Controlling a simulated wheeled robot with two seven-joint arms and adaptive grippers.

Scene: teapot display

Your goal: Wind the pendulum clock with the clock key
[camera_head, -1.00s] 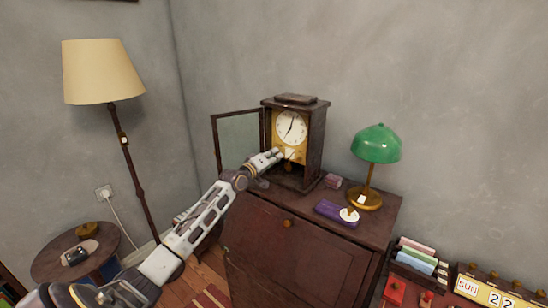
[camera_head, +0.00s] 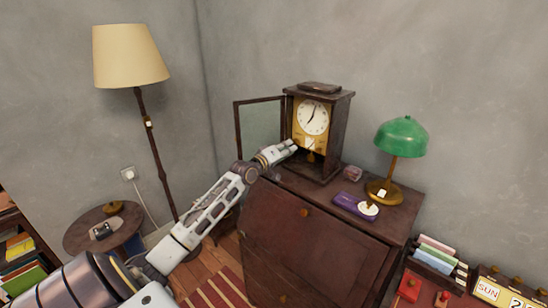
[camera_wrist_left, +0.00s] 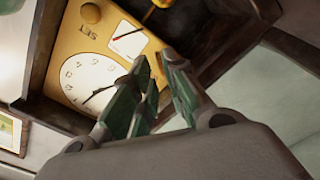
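The pendulum clock (camera_head: 344,128) stands upright on the dark wooden cabinet, its glass door (camera_head: 261,130) swung open to the left. Its white dial (camera_head: 312,117) sits above a gold lower panel. In the left wrist view the dial (camera_wrist_left: 89,82) appears turned, beside a small white gauge (camera_wrist_left: 128,39) and a round knob marked SET (camera_wrist_left: 90,13). My left gripper (camera_head: 294,146) is at the open front, just below and left of the dial. I cannot make out a clock key. My right gripper is not in view.
A green lamp (camera_head: 402,137), a purple case (camera_head: 350,205) and a small reddish box (camera_head: 353,173) share the cabinet top (camera_head: 400,216), right of the clock. A floor lamp (camera_head: 130,57) and small round table (camera_head: 86,236) stand left. A card holder (camera_head: 435,258) is at lower right.

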